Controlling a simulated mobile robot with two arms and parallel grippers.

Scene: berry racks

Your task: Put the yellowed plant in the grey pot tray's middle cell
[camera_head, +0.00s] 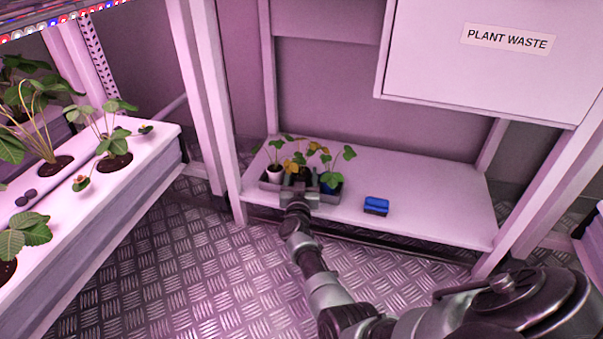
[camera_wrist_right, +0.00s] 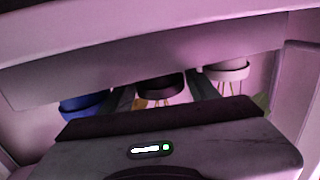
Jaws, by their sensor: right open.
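The yellowed plant (camera_head: 292,166) has yellow-orange leaves and stands in the middle of the grey pot tray (camera_head: 329,198) on the low shelf. Its dark pot (camera_wrist_right: 160,86) shows in the right wrist view, between a blue pot and a white pot. My right gripper (camera_head: 299,192) is at the tray's front, at the middle cell. Its open fingers (camera_wrist_right: 158,96) lie on either side of the dark pot; whether they touch it I cannot tell. The tray's wall (camera_wrist_right: 140,66) hides part of the pots, so how deep the dark pot sits is hidden. My left gripper is out of view.
A white pot (camera_head: 273,174) with a green plant is in the left cell, a blue pot (camera_head: 331,187) in the right. A blue block (camera_head: 376,206) lies right of the tray; the shelf (camera_head: 440,205) beyond is clear. A plant waste box (camera_head: 480,80) hangs above. A planter (camera_head: 130,160) stands left.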

